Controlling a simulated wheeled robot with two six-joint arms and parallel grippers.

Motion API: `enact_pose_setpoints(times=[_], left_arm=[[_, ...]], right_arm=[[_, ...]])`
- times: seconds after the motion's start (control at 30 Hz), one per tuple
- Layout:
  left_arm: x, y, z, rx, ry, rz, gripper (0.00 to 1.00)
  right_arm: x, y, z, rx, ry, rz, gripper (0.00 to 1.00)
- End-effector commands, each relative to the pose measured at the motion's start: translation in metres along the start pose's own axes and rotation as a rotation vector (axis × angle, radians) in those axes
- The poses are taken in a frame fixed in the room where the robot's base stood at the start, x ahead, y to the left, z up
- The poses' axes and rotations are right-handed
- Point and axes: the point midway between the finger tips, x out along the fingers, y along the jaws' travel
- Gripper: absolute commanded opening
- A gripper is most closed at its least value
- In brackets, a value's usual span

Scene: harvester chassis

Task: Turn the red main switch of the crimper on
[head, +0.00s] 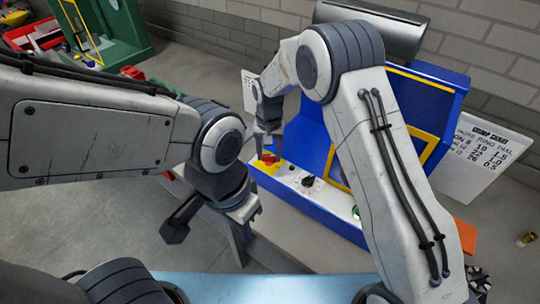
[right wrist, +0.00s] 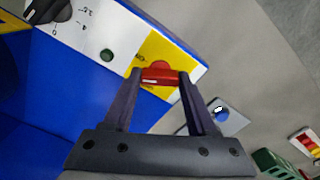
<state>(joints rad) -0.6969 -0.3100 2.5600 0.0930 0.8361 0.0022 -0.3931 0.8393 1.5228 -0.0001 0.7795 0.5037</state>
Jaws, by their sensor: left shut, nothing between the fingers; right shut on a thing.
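The blue crimper (head: 310,205) stands on the bench with a white control strip along its front. Its red main switch (head: 268,159) is on a yellow plate at the strip's left end. My right gripper (head: 268,150) reaches down onto the switch. In the right wrist view, the fingers of my right gripper (right wrist: 159,78) are on both ends of the red switch (right wrist: 158,73), and its bar lies across between them. The switch lettering is too small to read. My left gripper (head: 241,262) is shut and empty, low in front of the crimper's left side.
A black dial (head: 308,181) and a green button (head: 357,212) sit on the same strip. A white card with settings (head: 485,150) leans at the right. A green machine (head: 115,30) and red bin (head: 35,35) are at the back left. Grey surface lies between.

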Motion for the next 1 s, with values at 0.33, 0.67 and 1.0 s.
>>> enact_pose_setpoints(times=[0.33, 0.67, 1.0], left_arm=[[0.0076, -0.0006, 0.0004, -0.001, 0.000, 0.000, 0.00], [0.0105, -0.0008, 0.0006, -0.001, 0.000, 0.000, 0.00], [0.0112, -0.0008, 0.0006, 0.000, 0.000, 0.000, 0.00]], right_arm=[[0.0003, -0.0001, 0.0012, 0.300, -0.004, 0.001, 0.02], [0.0000, 0.0002, 0.0012, 0.477, -0.004, 0.002, 0.02], [-0.0002, 0.0006, 0.0011, 0.534, -0.003, 0.003, 0.02]])
